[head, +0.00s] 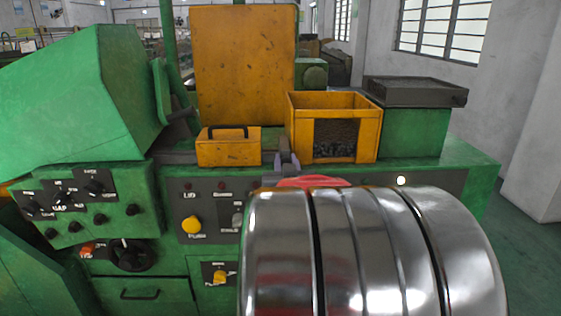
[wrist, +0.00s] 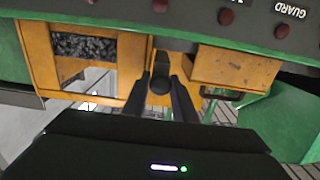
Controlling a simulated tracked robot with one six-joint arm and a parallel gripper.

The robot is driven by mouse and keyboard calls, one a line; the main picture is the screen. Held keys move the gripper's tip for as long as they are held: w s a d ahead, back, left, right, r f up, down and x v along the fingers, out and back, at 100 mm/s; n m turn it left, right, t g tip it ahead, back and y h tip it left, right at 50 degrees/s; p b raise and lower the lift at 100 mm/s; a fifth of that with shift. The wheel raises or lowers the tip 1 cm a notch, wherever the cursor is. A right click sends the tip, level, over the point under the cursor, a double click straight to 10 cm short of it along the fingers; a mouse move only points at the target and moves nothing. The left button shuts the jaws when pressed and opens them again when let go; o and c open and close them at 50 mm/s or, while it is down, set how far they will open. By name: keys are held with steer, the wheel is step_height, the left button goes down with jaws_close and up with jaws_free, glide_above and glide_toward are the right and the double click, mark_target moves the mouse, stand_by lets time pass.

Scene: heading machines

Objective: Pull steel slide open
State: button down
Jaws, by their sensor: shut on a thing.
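The knob appears to belong to the steel slide, whose body is mostly hidden by the fingers. In the head view, my gripper (head: 287,162) shows only as small tips between the two orange boxes, just above the front edge of the green machine. My own shiny arm hides the rest. How far the slide stands out cannot be told.
An orange bin (head: 333,101) holding dark pieces stands right of the gripper. A smaller orange box (head: 228,150) with a black handle stands left. A tall orange panel (head: 246,60) rises behind. A control panel (head: 205,212) with knobs lies below on the machine's front.

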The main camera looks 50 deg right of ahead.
steer(key=shift+f, duration=0.1)
steer(key=c, duration=1.5)
jaws_free()
steer(key=shift+s, duration=0.1)
steer(key=shift+a, duration=0.15)
